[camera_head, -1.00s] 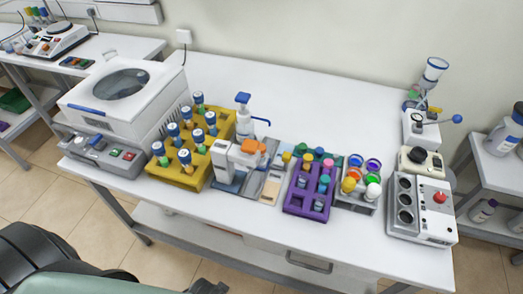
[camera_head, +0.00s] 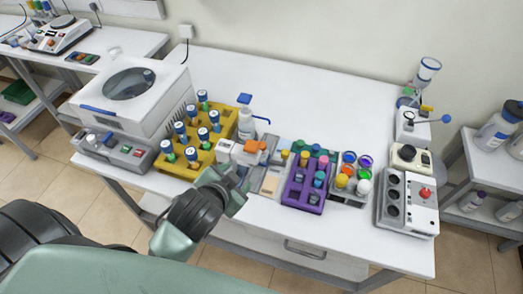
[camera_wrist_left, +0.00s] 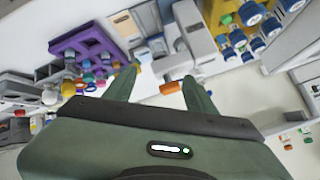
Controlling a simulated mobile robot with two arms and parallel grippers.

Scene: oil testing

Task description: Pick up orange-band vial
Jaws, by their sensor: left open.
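My left gripper (camera_head: 238,180) reaches in over the front edge of the bench, near the white dispensing device (camera_head: 240,152). In the left wrist view the left gripper (camera_wrist_left: 161,73) is open, with nothing held between its fingers. An orange part (camera_wrist_left: 170,88) shows between the fingers; in the head view an orange block (camera_head: 257,146) sits on the device. Blue-capped vials stand in the yellow rack (camera_head: 178,167), and small coloured caps show at the purple rack (camera_head: 301,196). Bands are too small to single out the orange-band vial surely. My right gripper is not in view.
A white centrifuge-like machine (camera_head: 128,95) stands left of the yellow rack. A grey panel with a red button (camera_head: 424,205) is at the right. A blue-topped white bottle (camera_head: 246,122) stands behind the device. The back middle of the bench is clear.

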